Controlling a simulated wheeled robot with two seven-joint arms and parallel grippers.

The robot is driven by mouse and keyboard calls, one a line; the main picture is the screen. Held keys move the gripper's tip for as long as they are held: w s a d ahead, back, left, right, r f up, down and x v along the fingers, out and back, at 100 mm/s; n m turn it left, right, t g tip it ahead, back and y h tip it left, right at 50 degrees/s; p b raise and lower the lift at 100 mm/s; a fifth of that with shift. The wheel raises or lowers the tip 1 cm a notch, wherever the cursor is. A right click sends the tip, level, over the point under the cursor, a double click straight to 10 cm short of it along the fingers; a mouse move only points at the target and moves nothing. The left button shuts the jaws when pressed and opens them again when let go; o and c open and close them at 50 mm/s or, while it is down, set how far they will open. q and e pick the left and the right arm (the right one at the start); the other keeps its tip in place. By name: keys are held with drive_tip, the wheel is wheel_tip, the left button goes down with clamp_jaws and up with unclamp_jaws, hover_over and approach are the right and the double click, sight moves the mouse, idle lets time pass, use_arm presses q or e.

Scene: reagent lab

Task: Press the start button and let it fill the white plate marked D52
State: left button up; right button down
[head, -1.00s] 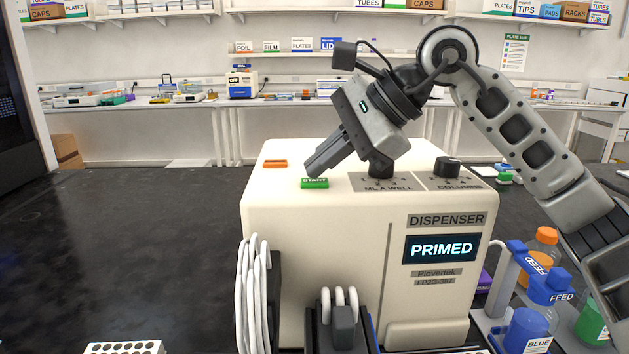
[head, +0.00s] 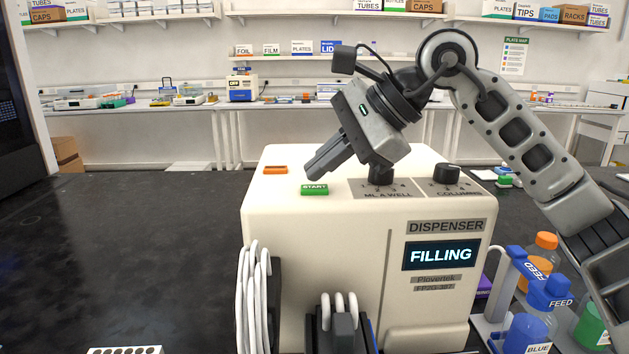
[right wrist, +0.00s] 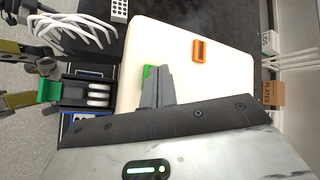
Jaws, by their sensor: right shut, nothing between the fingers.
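The cream dispenser (head: 300,260) stands on the black bench, and its screen (head: 441,255) reads FILLING. The green START button (head: 314,189) is on its top, near the front left. My right gripper (head: 316,168) is shut and empty, its fingertips just above and behind the button, seemingly apart from it. In the right wrist view the closed fingers (right wrist: 158,85) partly cover the green button (right wrist: 147,71). I cannot make out the white plate marked D52; the plate area in front of the dispenser is largely out of the head view. My left gripper is not in view.
An orange button (head: 275,170) and two black knobs (head: 380,174) (head: 446,173) are on the dispenser's top. White tubing (head: 252,300) hangs at its left. Feed bottles, one blue (head: 526,330), stand at the right. A white rack (head: 125,350) is at the front left. The bench at left is clear.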

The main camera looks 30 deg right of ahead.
sight(323, 188)
drive_tip(key=shift+r, duration=0.3)
wheel_tip(323, 188, up, 5)
drive_tip(key=p, duration=0.4)
drive_tip(key=shift+p, duration=0.3)
idle(0.6)
